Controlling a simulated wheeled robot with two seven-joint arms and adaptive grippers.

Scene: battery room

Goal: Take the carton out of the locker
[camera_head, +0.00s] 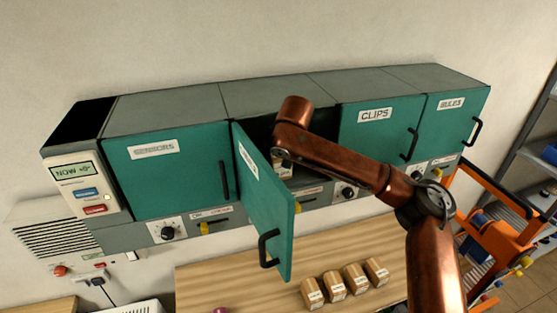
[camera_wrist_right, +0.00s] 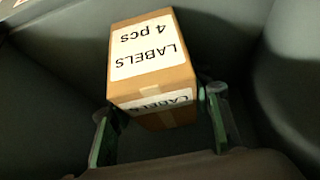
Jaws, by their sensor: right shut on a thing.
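The locker with the open teal door (camera_head: 263,205) is second from the left in the wall unit. My right arm reaches into this locker, and its gripper is mostly hidden there in the head view. In the right wrist view a brown carton (camera_wrist_right: 181,78) with white "LABELS 4 pcs" labels sits between the fingers of my right gripper (camera_wrist_right: 162,118). The gripper is shut on the carton, with dark grey locker walls around it. A small part of the carton (camera_head: 284,171) shows beside the arm in the head view. My left gripper is not in view.
Closed teal doors marked "SENSORS" (camera_head: 168,178), "CLIPS" (camera_head: 377,135) and "RULES" (camera_head: 452,120) flank the open locker. Several small cartons (camera_head: 334,286) stand on the wooden table (camera_head: 220,285) below. The open door juts out left of my arm. An orange cart (camera_head: 495,235) stands at right.

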